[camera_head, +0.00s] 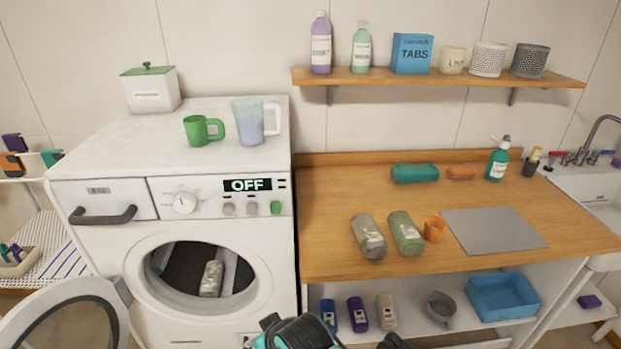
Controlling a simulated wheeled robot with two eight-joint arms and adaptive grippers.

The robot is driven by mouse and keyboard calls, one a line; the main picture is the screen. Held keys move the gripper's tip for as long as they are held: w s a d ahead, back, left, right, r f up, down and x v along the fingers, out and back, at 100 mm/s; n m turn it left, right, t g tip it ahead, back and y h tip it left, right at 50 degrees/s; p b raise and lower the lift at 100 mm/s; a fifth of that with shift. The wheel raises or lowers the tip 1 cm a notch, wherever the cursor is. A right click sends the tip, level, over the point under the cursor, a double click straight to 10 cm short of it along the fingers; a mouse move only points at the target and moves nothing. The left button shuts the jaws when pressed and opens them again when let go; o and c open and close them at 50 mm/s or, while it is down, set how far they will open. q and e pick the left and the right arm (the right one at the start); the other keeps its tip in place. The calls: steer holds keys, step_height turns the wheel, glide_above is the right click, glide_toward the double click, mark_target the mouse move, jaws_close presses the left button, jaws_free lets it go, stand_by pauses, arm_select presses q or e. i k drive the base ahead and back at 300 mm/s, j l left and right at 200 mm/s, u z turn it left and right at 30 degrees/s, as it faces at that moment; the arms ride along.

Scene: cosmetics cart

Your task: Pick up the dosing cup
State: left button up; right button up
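A small orange cup (434,229), which looks like the dosing cup, stands on the wooden counter (330,200). It is just right of a grey-green rolled cloth (405,233) and left of a grey mat (493,229). Dark and teal parts of my own body show at the bottom edge, well below the counter top and apart from the cup. No fingertips of either gripper can be made out.
A green mug (203,130) and a bluish jug (250,121) stand on the washing machine (95,150), whose round door (110,290) is open. Another roll (369,237) lies left of the cup. Bottles, a grey cup (440,308) and a blue bin (503,297) occupy the lower shelf.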

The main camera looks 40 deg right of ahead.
mark_target(435, 227)
steer(key=z, duration=0.45)
steer(key=l+z, duration=0.15)
steer(key=z, duration=0.7)
steer(key=l+z, duration=0.1)
steer(key=z, duration=0.3)
steer(key=i+z, duration=0.1)
steer(key=z, duration=0.35)
steer(key=i+j+z, duration=0.2)
steer(key=i+j, duration=0.15)
steer(key=i, duration=0.15)
